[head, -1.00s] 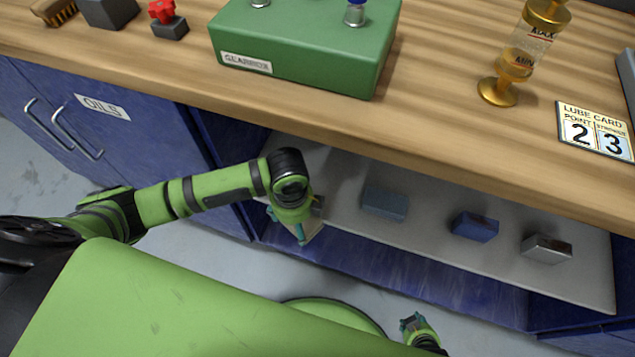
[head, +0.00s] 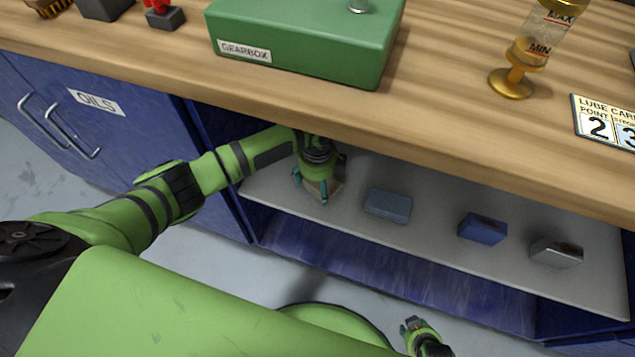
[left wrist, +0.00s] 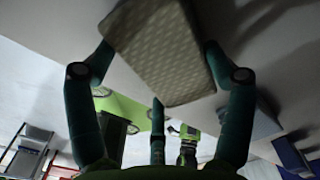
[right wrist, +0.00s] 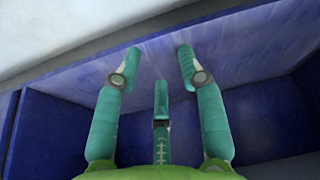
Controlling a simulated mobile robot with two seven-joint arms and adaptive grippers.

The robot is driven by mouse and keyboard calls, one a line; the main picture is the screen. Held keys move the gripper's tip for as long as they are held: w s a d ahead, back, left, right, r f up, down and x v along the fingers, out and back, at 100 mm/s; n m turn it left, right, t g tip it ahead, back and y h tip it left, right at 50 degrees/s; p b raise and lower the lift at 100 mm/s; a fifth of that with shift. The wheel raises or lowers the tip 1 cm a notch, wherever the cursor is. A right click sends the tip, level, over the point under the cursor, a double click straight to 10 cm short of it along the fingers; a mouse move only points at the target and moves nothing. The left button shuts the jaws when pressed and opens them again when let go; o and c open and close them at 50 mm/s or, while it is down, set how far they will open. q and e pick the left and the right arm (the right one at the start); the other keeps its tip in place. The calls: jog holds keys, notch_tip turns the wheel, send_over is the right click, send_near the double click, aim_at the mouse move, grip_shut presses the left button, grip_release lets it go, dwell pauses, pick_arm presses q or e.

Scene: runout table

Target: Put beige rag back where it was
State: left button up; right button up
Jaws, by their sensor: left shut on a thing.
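The beige rag (left wrist: 165,52) is a folded, dotted block held between the teal fingers of my left gripper (left wrist: 158,62) in the left wrist view. In the head view my left gripper (head: 312,188) is under the worktop's edge, over the left end of the grey shelf (head: 350,215). The rag (head: 333,188) shows only partly there, behind the fingers. I cannot tell whether it touches the shelf. My right gripper (right wrist: 152,68) is open and empty in front of the blue cabinet's lower panel. It also shows low in the head view (head: 413,326).
On the shelf, right of the rag, lie a grey-blue block (head: 388,205), a dark blue block (head: 483,229) and a silvery block (head: 556,253). The wooden worktop (head: 440,110) overhangs the shelf. A green gearbox (head: 300,40) stands on it. The OILS cabinet (head: 90,120) is at left.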

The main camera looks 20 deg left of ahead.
aim_at(318, 184)
pick_arm(q)
jog(key=o, duration=1)
jog(key=shift+f, duration=0.1)
notch_tip(318, 184, up, 8)
jog(key=shift+f+p, duration=0.1)
jog(key=shift+p, duration=0.85)
